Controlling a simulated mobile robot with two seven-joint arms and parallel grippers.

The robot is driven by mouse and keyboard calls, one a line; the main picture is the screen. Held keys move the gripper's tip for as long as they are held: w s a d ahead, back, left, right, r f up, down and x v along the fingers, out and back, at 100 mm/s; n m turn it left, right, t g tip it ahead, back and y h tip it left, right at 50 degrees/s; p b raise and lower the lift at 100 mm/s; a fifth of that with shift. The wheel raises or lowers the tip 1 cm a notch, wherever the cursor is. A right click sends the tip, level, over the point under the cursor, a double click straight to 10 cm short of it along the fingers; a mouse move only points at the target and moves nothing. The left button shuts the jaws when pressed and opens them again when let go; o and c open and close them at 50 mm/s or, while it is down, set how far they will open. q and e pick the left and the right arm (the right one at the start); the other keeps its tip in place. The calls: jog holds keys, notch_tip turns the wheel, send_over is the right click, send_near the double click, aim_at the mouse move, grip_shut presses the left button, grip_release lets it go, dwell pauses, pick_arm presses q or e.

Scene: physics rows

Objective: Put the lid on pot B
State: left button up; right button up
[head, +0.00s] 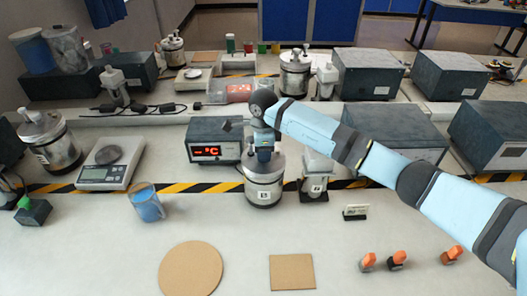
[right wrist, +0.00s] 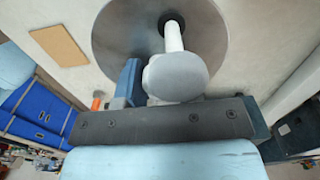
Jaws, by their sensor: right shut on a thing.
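A silver pot with a dark band and a small label (head: 264,193) stands upright on the bench in the middle of the head view; I cannot read its letter for certain. My right gripper (head: 264,146) is directly above it, shut on the lid. In the right wrist view the lid is a round grey metal disc (right wrist: 112,38) with a pale knob, and my right gripper (right wrist: 150,82) holds it by the knob. The lid covers the pot's mouth from that side. I cannot tell whether it rests on the rim or hovers just above. My left gripper is not in view.
A thermometer box (head: 215,142) stands close left of the pot, and a small white-topped jar (head: 315,180) close right. A blue beaker (head: 147,203) and a scale (head: 110,163) are farther left. A round cork mat (head: 190,268) and a square one (head: 292,271) lie in front.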

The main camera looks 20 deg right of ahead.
dwell(0.3)
jog(key=o, duration=1.1)
jog(key=shift+r, duration=0.1)
jog(key=shift+r+p, duration=1.9)
jog(key=shift+r, duration=2)
